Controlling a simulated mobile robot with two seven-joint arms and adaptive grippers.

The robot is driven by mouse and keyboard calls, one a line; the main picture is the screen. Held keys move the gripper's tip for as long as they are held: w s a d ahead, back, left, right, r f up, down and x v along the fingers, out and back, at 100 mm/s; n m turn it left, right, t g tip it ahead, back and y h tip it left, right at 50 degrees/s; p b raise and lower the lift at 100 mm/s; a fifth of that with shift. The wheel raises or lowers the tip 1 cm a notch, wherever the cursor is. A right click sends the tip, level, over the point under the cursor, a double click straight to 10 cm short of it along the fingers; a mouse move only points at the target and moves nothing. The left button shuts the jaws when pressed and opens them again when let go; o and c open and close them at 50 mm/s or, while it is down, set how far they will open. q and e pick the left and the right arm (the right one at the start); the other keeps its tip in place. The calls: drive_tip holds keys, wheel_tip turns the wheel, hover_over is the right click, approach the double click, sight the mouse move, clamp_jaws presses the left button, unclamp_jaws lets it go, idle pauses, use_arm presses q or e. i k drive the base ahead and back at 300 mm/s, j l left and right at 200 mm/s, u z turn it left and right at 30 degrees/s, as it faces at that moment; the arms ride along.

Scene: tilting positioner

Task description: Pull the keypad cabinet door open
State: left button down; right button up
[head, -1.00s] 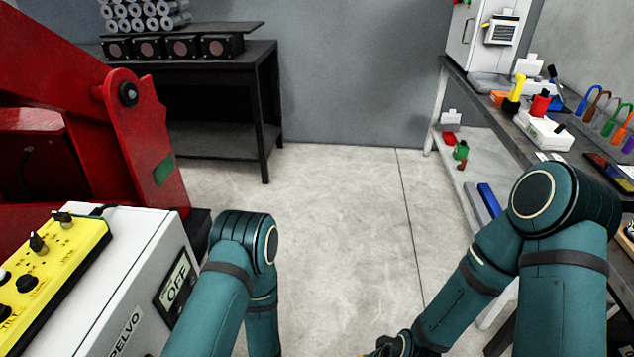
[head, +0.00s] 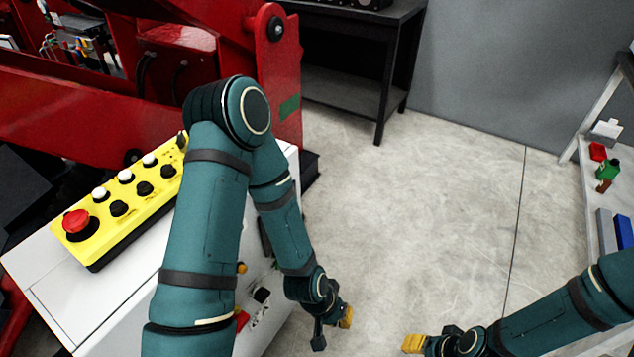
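The keypad cabinet is not in view now. A second ago, a white cabinet with a keypad-like panel on its front showed at the top right, on the workbench. My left gripper (head: 333,328) hangs low at the bottom centre, in front of the white control box. Its dark and yellow finger ends stand apart, with nothing visible between them. My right gripper (head: 416,344) points left at the bottom edge, right of the left one. I see its yellow tip, but not whether its fingers are apart. Neither gripper touches a cabinet in this view.
A white control box (head: 105,300) with a yellow button panel (head: 120,200) stands at the left, partly behind my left arm. A red machine frame (head: 60,110) rises behind it. A black table (head: 400,50) stands at the back, a shelf (head: 590,200) at the right. The middle floor is clear.

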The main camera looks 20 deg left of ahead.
sight(120, 335)
drive_tip(key=u, duration=0.4)
drive_tip(key=l+u, duration=0.15)
drive_tip(key=u, duration=0.3)
drive_tip(key=k+u, duration=0.1)
drive_tip(key=u, duration=0.3)
